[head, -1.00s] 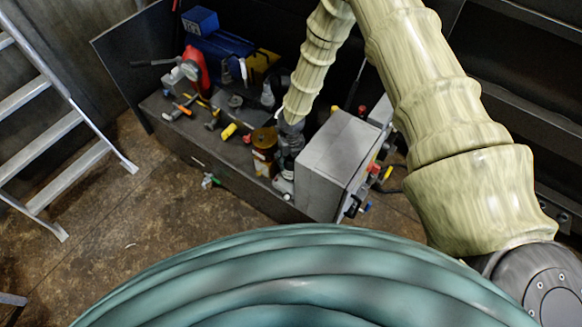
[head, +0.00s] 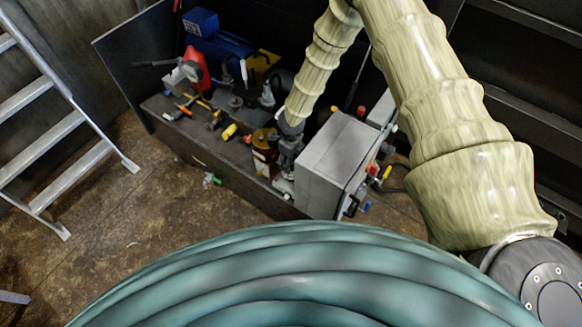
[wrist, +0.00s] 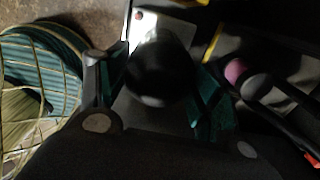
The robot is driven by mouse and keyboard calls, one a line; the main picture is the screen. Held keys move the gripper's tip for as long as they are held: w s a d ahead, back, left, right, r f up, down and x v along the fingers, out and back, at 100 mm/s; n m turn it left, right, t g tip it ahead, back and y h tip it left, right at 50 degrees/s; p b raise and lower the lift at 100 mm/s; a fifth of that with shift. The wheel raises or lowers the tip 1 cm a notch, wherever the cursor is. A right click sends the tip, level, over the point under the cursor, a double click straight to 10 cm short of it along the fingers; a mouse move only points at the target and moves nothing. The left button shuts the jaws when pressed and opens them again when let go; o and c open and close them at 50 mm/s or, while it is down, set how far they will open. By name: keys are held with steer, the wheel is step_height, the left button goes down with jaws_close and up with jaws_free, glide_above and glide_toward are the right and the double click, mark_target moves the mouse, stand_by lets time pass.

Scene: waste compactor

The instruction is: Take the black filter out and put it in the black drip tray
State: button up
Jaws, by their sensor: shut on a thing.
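The black filter (wrist: 158,72) shows in the wrist view as a dark round shape between the two fingers. My gripper (wrist: 152,88) is shut on it, with a finger at each side. In the head view my gripper (head: 287,158) points down over the right part of the dark bench, between an amber can and a grey box. The filter is too small and dark to make out in the head view. I cannot pick out the black drip tray with certainty in either view.
The amber can (head: 263,148) stands close left of my gripper, and the grey box (head: 335,160) close right. Loose tools, a red part (head: 195,68) and a blue machine (head: 213,40) crowd the bench's left. A ladder (head: 75,130) stands far left on open floor.

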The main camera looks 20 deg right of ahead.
steer(key=n, duration=0.3)
steer(key=o, duration=1.2)
steer(key=shift+c, duration=0.4)
steer(key=m+b, duration=0.3)
steer(key=m, duration=1.7)
steer(key=shift+m+b, duration=0.3)
